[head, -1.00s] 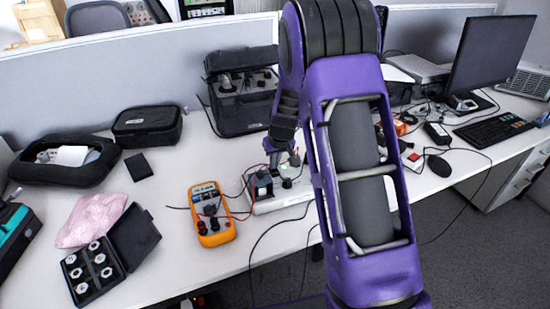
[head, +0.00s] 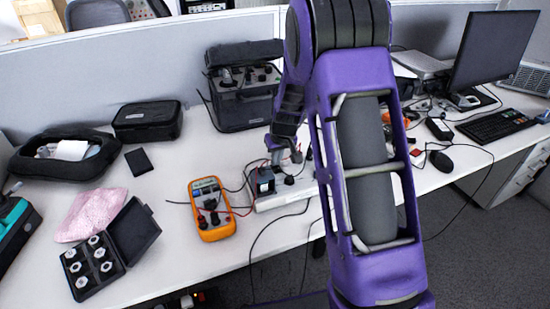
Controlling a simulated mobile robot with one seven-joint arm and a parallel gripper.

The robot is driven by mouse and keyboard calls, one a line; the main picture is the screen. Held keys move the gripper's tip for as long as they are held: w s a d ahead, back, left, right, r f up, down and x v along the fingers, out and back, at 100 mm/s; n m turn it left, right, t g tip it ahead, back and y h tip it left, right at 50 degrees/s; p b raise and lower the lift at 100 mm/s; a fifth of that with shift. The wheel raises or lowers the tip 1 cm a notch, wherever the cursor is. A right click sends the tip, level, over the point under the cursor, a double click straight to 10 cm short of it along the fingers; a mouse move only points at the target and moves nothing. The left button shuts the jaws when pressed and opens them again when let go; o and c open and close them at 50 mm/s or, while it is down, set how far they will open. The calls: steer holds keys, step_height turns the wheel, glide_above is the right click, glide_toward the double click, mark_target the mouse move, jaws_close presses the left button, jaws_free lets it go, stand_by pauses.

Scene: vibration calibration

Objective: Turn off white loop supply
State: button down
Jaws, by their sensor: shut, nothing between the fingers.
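A low white box (head: 297,200), which looks like the white loop supply, lies on the desk just right of the orange multimeter. It has dark knobs or terminals on top, a small dark block with a lit face at its left end, and leads attached. My gripper (head: 273,163) is shut and empty, pointing down at the box, close above or behind the dark block. I cannot tell whether it touches anything. My purple arm hides the right end of the box, and the switch cannot be made out.
The orange multimeter (head: 211,208) has red and black leads running toward the box. A black instrument case (head: 243,108) stands behind. An open case of metal pieces (head: 93,262) and a pink cloth (head: 90,215) lie left. A monitor, keyboard and mouse (head: 440,162) are right.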

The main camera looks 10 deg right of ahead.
mark_target(277, 168)
steer(key=shift+s+f, duration=0.4)
steer(key=shift+s, duration=0.1)
steer(key=r+p, duration=0.1)
steer(key=r, duration=0.1)
steer(key=r+p, duration=0.1)
steer(key=r, duration=0.1)
steer(key=w+r+p, duration=0.1)
steer(key=r, duration=0.1)
step_height(277, 168, up, 9)
steer(key=shift+s+f+p, duration=0.15)
steer(key=shift+s+p, duration=0.25)
